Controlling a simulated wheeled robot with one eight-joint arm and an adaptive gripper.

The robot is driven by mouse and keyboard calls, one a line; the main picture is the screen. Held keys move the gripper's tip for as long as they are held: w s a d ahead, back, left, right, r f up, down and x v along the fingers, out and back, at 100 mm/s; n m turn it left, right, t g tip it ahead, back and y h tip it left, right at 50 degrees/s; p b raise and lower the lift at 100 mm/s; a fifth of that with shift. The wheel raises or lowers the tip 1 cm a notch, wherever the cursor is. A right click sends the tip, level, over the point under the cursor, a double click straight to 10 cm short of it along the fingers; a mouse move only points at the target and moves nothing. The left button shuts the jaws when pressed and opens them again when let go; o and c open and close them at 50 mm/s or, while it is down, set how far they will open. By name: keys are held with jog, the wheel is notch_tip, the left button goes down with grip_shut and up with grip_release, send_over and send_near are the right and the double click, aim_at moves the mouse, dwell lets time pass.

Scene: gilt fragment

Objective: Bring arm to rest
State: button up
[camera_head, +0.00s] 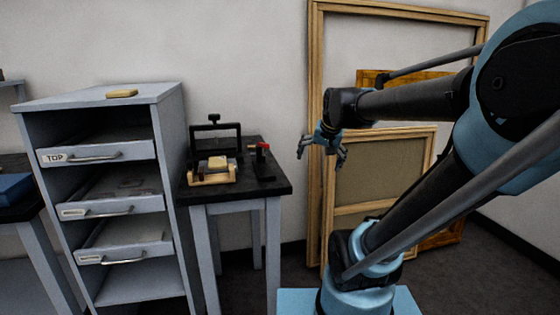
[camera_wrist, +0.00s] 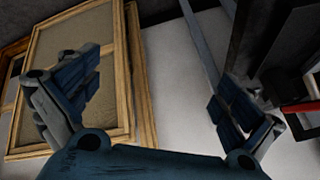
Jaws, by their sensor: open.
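My gripper (camera_head: 322,146) hangs in the air to the right of the small dark-topped table, in front of the leaning frames.
A grey cabinet (camera_head: 168,130) with open drawers stands left, a tan block (camera_head: 122,94) on top. The small table (camera_head: 277,188) holds a press (camera_head: 214,130), a pale block (camera_head: 217,163) and a red-topped tool (camera_head: 263,147). Wooden frames (camera_head: 314,100) lean on the wall.

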jog(key=s+d+f+n+t+h, duration=0.1)
jog(key=s+d+f+n+h, duration=0.1)
jog(key=s+d+f+n, duration=0.25)
jog(key=s+d+f+g, duration=0.1)
jog(key=s+f+g, duration=0.3)
jog(key=s+f, duration=0.7)
jog(key=s+m, duration=0.1)
jog(key=s, duration=0.2)
jog(key=shift+g+y, duration=0.3)
jog(key=shift+w+f, duration=0.25)
jog(key=shift+w, duration=0.1)
